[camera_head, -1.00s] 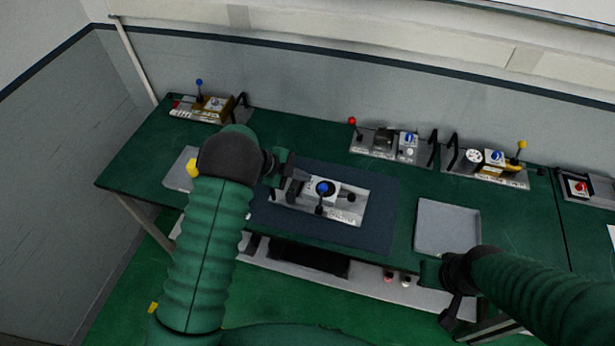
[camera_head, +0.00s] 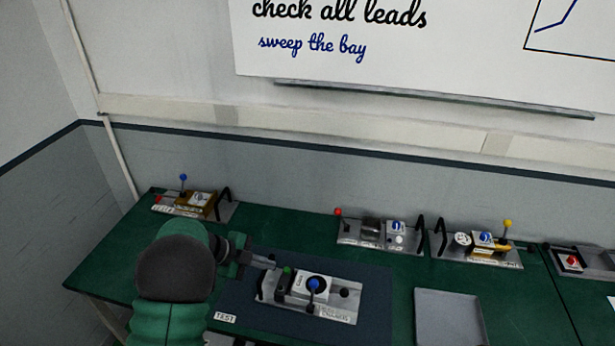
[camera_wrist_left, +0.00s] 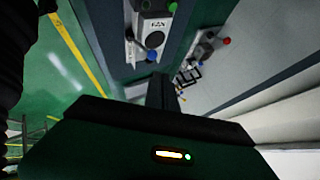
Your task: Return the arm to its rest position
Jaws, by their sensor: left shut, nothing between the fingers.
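My left gripper (camera_head: 264,262) is at the left end of the grey device (camera_head: 318,297) with a blue-knobbed lever, which sits on the dark blue mat (camera_head: 377,290). The gripper is shut and holds nothing. I cannot tell from the head view whether it touches the device. In the left wrist view my gripper's dark fingers (camera_wrist_left: 163,92) are closed, and the device (camera_wrist_left: 152,38) shows beyond them. My right arm is out of the head view.
A small device (camera_head: 195,203) stands at the table's back left. Two more devices (camera_head: 378,232) (camera_head: 480,248) stand at the back. An empty grey tray (camera_head: 449,312) is right of the mat. A whiteboard (camera_head: 430,40) hangs on the wall.

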